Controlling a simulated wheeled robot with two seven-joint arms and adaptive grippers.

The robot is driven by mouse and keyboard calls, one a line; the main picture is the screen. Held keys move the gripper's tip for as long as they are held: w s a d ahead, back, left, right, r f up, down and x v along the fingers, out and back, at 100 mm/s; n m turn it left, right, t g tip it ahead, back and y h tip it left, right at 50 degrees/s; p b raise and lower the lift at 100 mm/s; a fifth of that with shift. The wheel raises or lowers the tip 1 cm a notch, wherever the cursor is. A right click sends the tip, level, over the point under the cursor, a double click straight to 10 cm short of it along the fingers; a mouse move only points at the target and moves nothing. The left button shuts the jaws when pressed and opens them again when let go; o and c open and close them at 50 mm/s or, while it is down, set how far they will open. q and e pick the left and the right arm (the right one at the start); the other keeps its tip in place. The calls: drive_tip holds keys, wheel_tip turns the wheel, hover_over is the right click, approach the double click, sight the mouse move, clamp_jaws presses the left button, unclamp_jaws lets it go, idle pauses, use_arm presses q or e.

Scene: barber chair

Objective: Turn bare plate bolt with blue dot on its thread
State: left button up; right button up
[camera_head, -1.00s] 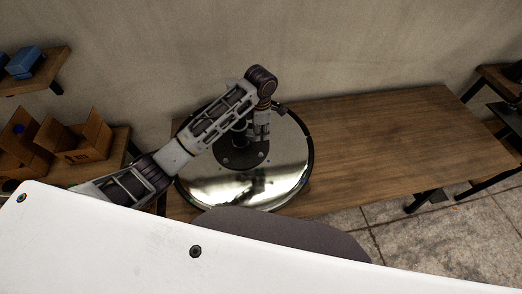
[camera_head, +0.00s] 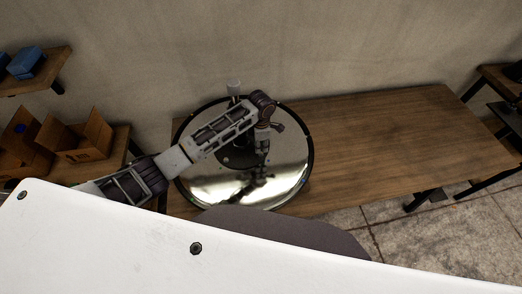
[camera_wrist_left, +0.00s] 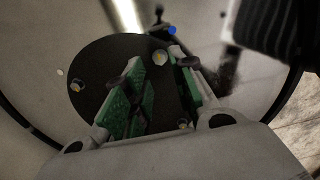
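A round mirrored base (camera_head: 290,180) with a dark rim lies on the wooden table. A dark round plate (camera_head: 238,158) sits at its middle, partly behind my left arm. My left gripper (camera_head: 262,152) points down over the plate's right side; its reflection shows below. In the left wrist view its green-padded fingers (camera_wrist_left: 150,62) are apart over the dark plate (camera_wrist_left: 105,60). A pale bolt (camera_wrist_left: 160,57) shows between the fingertips, and another bolt (camera_wrist_left: 76,87) lies left. A blue spot (camera_wrist_left: 172,30) shows beyond the plate's edge; I cannot tell which bolt, if any, it belongs to.
A pale post (camera_head: 234,88) stands behind my arm at the base. The wooden table (camera_head: 390,145) is clear on the right. Open cardboard boxes (camera_head: 85,138) sit on a left shelf, with a blue box (camera_head: 27,65) above. A white panel (camera_head: 130,235) covers the foreground.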

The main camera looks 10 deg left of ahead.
sight(261, 154)
use_arm(q)
drive_tip(key=shift+f, duration=2.45)
clamp_jaws()
